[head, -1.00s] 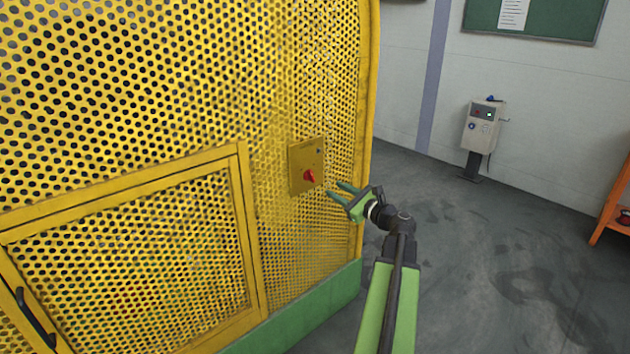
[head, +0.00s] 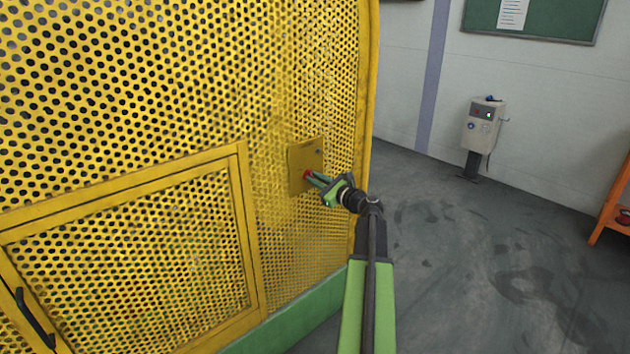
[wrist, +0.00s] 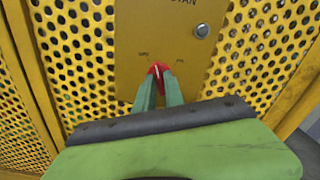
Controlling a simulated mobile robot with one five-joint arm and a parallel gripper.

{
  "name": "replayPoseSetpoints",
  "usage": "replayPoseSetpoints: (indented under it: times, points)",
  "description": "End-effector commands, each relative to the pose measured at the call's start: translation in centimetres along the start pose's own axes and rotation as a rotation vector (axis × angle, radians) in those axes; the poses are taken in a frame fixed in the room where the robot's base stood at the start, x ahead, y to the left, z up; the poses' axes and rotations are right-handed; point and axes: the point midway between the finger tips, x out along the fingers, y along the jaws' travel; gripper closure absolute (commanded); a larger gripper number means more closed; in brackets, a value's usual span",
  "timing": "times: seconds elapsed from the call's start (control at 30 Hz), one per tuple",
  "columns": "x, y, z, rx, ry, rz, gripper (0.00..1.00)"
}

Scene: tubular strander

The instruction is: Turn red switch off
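The red switch (head: 307,174) is on a yellow plate (head: 298,160) fixed to the perforated yellow guard. In the wrist view the switch (wrist: 157,70) shows between my two green fingertips, with a pale mark on its face leaning slightly right of upright. Small labels stand above it to the left and right, too small to read surely. My gripper (head: 313,179) is at the switch, with one finger on each side, and looks closed on it. It also shows in the wrist view (wrist: 159,80). The fingers hide the switch's lower part.
A round button (wrist: 201,30) sits on the plate, above and right of the switch. A framed yellow mesh door (head: 130,260) with a black handle is at left. Open grey floor (head: 470,260) lies right, with a grey control box (head: 482,128) by the wall.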

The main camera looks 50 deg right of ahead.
Motion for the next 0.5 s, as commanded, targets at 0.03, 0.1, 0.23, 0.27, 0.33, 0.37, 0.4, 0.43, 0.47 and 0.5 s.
replayPoseSetpoints:
  times: [0.03, 0.1, 0.23, 0.27, 0.33, 0.37, 0.4, 0.43, 0.47, 0.5]
  points:
    - [0.01, 0.02, 0.01, 0.000, 0.000, 0.000, 0.94]
    - [0.01, 0.02, 0.01, 0.000, 0.000, 0.000, 1.00]
    - [0.02, 0.03, 0.02, 0.000, 0.000, 0.001, 1.00]
    - [0.02, 0.03, 0.02, 0.000, 0.000, 0.001, 1.00]
    - [0.02, 0.04, 0.02, 0.000, 0.000, 0.001, 1.00]
    - [0.03, 0.04, 0.02, -0.003, 0.000, 0.001, 1.00]
    - [0.03, 0.04, 0.02, -0.014, 0.000, 0.001, 1.00]
    - [0.03, 0.04, 0.02, -0.031, -0.001, 0.001, 1.00]
    - [0.03, 0.04, 0.03, -0.056, -0.001, 0.001, 1.00]
    - [0.03, 0.04, 0.03, -0.100, -0.001, 0.001, 1.00]
